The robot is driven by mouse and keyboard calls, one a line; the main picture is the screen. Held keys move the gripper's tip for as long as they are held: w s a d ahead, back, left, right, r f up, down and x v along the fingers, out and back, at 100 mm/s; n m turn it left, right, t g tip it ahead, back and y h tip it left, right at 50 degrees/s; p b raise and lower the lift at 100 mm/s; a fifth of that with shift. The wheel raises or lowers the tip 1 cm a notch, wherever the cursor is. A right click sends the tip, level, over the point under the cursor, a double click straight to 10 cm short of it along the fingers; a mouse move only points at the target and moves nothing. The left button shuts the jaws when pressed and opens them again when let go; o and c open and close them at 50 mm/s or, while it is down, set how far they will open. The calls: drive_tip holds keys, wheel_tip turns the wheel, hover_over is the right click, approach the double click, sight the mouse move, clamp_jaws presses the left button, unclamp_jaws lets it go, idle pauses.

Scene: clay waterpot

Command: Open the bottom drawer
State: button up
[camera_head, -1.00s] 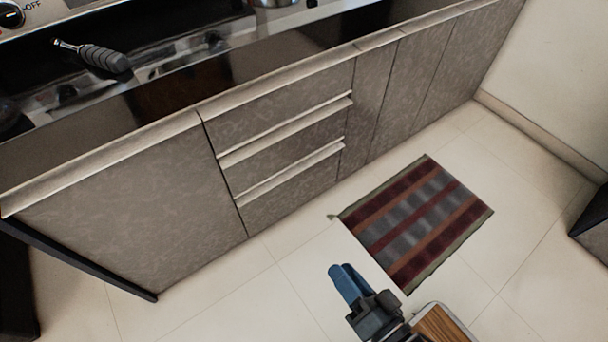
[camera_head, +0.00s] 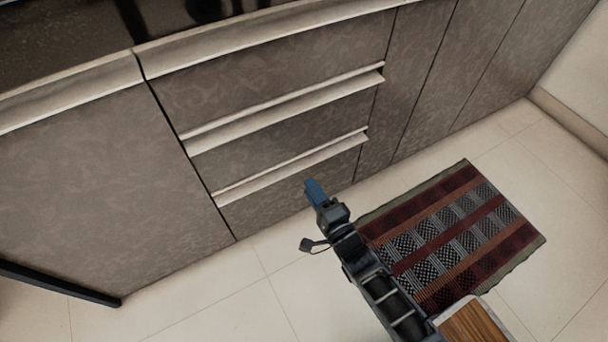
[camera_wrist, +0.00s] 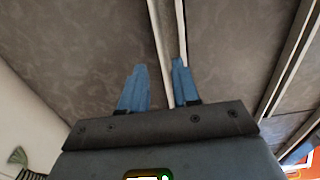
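The bottom drawer (camera_head: 262,207) is the lowest of three grey drawer fronts in the cabinet, and it is shut. Its pale handle strip (camera_head: 285,168) runs along its top edge. My gripper (camera_head: 314,187) is in front of this drawer, near the right part of its front, just below the strip in the head view. In the wrist view its two blue fingers (camera_wrist: 160,66) are apart with nothing gripped. A pale strip (camera_wrist: 163,35), seemingly the bottom drawer's handle, lies ahead and runs into the gap between the fingers; I cannot tell whether they touch it.
The middle drawer's handle strip (camera_head: 300,98) is above, and the drawers look shut. A striped rug (camera_head: 455,240) lies on the tiled floor at the right. Plain cabinet doors flank the drawers. The floor (camera_head: 220,295) in front at left is clear.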

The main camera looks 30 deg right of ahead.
sight(299, 170)
drive_tip(key=w+b, duration=0.2)
drive_tip(key=w, duration=0.3)
drive_tip(key=shift+w, duration=0.4)
clamp_jaws()
idle(1.1)
